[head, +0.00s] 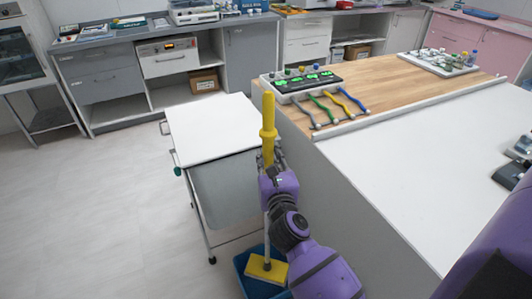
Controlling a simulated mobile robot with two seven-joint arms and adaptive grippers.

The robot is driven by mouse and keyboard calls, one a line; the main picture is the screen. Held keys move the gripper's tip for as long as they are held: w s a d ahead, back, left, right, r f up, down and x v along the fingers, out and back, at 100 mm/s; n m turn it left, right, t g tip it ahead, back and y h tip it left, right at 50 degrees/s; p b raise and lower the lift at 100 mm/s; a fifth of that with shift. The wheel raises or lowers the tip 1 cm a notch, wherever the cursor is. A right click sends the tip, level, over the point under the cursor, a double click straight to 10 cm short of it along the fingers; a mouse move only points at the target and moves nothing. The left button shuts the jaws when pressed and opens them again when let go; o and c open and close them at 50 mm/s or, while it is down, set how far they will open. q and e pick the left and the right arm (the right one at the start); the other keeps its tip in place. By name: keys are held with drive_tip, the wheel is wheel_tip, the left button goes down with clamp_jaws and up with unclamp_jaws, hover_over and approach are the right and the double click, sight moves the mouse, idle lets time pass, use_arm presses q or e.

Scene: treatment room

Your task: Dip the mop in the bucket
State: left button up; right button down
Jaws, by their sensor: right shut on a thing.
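The mop (268,133) has a thick yellow handle top, a thin pale pole and a yellow head. It stands nearly upright. The mop head (266,268) shows within the outline of the blue bucket (240,264) on the floor. How deep it sits, and whether it touches the bottom, I cannot tell. The bucket is partly hidden by my arm and cut by the lower picture edge. My left gripper is not in view.
A white-topped cart (210,128) stands close left of the mop. A counter (430,135) with a wooden and white top stands close on the right, bearing a device with green displays (300,82) and coloured leads. The floor (95,210) at left is clear.

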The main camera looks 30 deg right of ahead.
wheel_tip(320, 180, down, 5)
drive_tip(key=b, duration=0.2)
drive_tip(key=shift+r+b, duration=0.2)
drive_tip(key=shift+b, duration=0.1)
wheel_tip(320, 180, down, 2)
drive_tip(key=shift+f+b, duration=0.15)
drive_tip(key=shift+b, duration=0.65)
drive_tip(key=shift+f+b, duration=0.6)
drive_tip(key=shift+f, duration=0.15)
use_arm(q)
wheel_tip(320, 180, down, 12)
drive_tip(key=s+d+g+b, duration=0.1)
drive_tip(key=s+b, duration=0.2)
drive_tip(key=b, duration=0.3)
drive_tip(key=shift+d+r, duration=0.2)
use_arm(e)
wheel_tip(320, 180, down, 8)
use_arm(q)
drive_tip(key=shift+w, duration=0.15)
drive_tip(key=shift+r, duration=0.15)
use_arm(e)
drive_tip(key=shift+r, duration=0.1)
